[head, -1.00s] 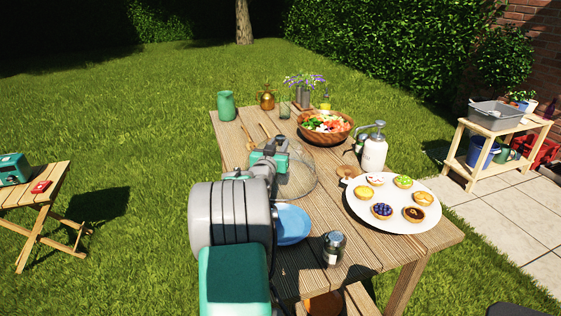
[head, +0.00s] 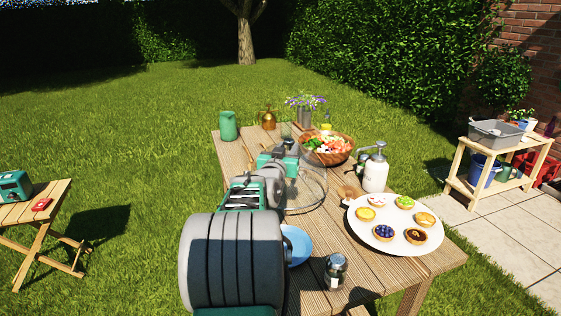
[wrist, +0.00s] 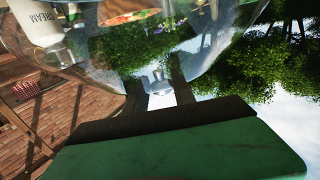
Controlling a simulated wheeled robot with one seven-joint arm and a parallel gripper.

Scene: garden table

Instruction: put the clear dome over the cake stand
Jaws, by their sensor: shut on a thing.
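The clear dome (head: 313,197) is see-through, with only its rim and faint outline visible in the head view. It hangs over the middle of the table, left of the pump bottle. My gripper (wrist: 158,92) is shut on the dome's knob (wrist: 159,84), seen between the two dark fingers in the wrist view. The dome wall fills the top of that view. The cake stand shows as a white round plate (head: 362,232) bearing several small tarts, near the table's right end. The dome is left of it and apart from it. My arm hides part of the dome.
A white pump bottle (head: 375,174) stands between the dome and the stand's far side. A wooden salad bowl (head: 327,158) is behind the dome. A blue plate (head: 298,246) and a lidded jar (head: 336,271) are at the near side. A green jug (head: 229,126) stands far left.

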